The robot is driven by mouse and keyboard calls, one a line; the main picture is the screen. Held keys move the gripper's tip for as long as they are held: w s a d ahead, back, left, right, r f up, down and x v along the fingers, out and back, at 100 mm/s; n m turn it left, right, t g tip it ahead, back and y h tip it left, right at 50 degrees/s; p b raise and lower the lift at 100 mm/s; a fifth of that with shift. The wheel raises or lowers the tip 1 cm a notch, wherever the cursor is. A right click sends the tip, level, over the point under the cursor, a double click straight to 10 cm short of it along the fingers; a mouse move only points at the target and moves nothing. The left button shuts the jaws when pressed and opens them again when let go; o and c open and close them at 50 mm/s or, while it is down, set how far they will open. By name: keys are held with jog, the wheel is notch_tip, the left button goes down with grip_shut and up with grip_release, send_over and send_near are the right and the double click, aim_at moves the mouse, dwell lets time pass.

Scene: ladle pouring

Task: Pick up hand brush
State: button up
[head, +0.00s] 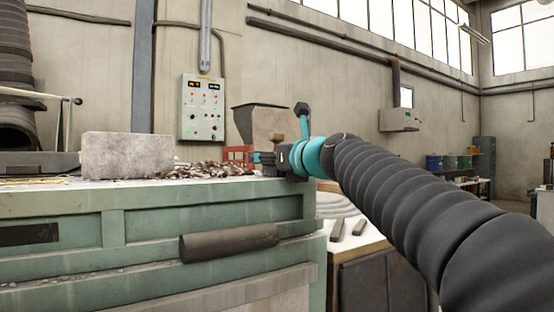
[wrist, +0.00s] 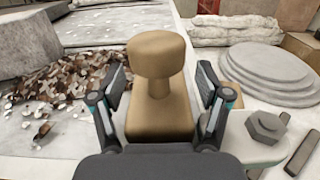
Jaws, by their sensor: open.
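The hand brush (wrist: 158,108) is a tan wooden piece with a rounded knob, a narrow neck and a wider block; I see no bristles. In the wrist view it stands between the two fingers of my gripper (wrist: 163,88). The fingers are spread, with a gap visible on each side of the neck. In the head view my gripper (head: 268,160) is at the right end of the green bench, and a small brown knob (head: 304,126), probably the brush's, shows just above it. The lower part of the brush is hidden there by my gripper and arm.
A grey stone block (head: 128,155) and a pile of brown scraps (head: 208,170) lie on the green bench (head: 150,215), left of my gripper. Round pale slabs (wrist: 270,72), a hex-shaped piece (wrist: 266,126) and dark bars (wrist: 303,152) lie to the right in the wrist view.

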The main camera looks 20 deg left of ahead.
jog(key=shift+r, duration=0.1)
jog(key=c, duration=1.4)
